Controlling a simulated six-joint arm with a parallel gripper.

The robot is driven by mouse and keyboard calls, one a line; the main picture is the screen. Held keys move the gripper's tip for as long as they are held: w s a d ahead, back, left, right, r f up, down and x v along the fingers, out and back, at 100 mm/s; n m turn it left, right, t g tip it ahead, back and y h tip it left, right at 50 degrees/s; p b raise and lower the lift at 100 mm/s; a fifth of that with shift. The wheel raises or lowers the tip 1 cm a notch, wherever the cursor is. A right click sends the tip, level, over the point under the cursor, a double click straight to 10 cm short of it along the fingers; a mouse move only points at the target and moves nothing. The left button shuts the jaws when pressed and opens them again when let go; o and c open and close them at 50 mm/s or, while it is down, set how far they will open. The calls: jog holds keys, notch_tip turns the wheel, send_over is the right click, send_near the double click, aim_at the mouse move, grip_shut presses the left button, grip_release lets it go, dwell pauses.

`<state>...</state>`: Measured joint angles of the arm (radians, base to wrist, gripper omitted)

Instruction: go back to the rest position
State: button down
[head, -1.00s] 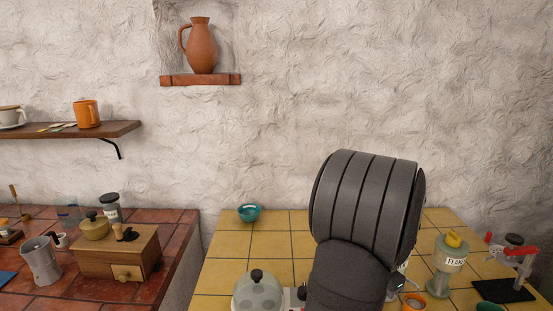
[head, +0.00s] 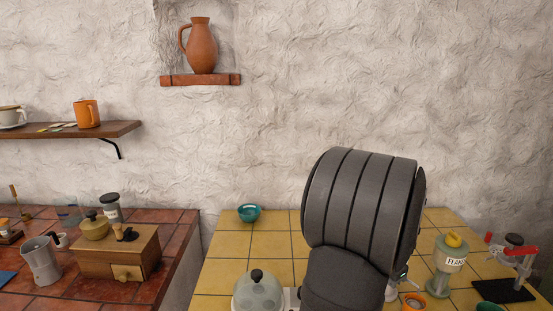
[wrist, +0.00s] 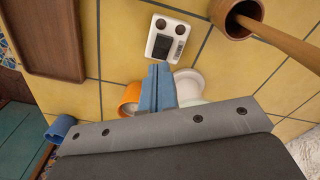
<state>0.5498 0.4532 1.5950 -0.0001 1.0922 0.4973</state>
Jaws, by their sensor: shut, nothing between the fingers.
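In the wrist view my gripper (wrist: 158,88) shows as blue fingers pressed together with nothing between them. It is above the yellow tiled counter (wrist: 118,55), pointing toward a white device with a dark screen (wrist: 166,42). An orange round thing (wrist: 129,99) and a white round dish (wrist: 189,86) lie beside and partly behind the fingers. In the head view my dark arm link stands in front of the yellow counter (head: 232,245); my gripper is hidden there.
A brown wooden tray (wrist: 45,68), a blue cup (wrist: 60,128) and a brown pot with a wooden handle (wrist: 228,22) surround the gripper. The head view shows a glass dome (head: 257,292), a teal bowl (head: 248,213), a labelled jar (head: 449,262) and a red-handled press (head: 505,289).

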jog(key=a+r+m, duration=0.2)
jog(key=r+m, duration=0.1)
jog(key=r, duration=0.7)
jog(key=a+r+m+h, duration=0.1)
jog(key=a+r+m, duration=0.1)
jog(key=r, duration=0.7)
jog(key=shift+r+m, duration=0.35)
jog(key=shift+m, duration=0.15)
jog(key=c, duration=2.1)
grip_release()
